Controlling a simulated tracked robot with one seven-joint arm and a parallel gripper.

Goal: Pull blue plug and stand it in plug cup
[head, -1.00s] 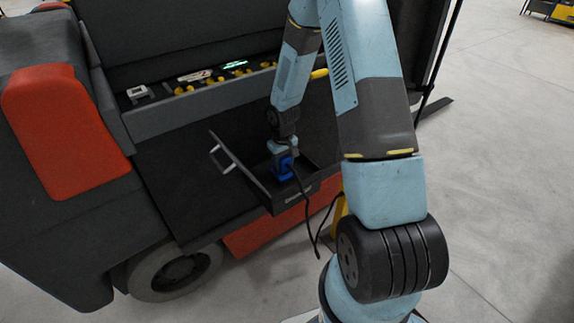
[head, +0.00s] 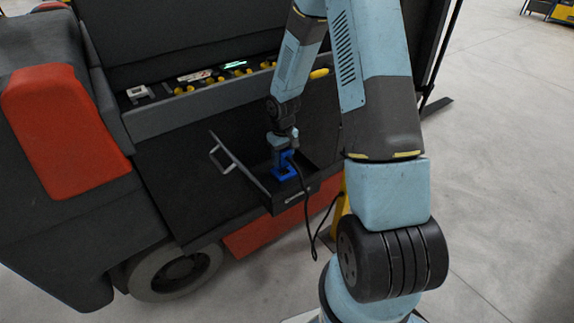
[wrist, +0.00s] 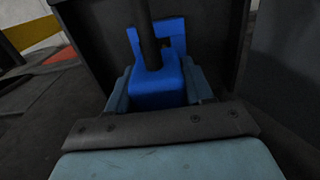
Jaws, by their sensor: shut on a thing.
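The blue plug (wrist: 158,88) is between my gripper's fingers (wrist: 160,92) in the wrist view, with a thick black cable (wrist: 148,32) running from it. In the head view, my gripper (head: 281,149) points down into the open black drawer, shut on the plug (head: 282,158). A blue socket-like piece (head: 286,174) shows just below the plug, and a blue frame (wrist: 172,26) stands behind it in the wrist view. I cannot tell whether plug and socket still touch. I cannot make out a plug cup.
The drawer (head: 292,198) sticks out of the dark truck side, with a grey handle (head: 222,160) at left. A ledge (head: 200,107) with yellow-capped parts lies above it. The cable (head: 306,205) hangs over the drawer's edge. Open floor lies at right.

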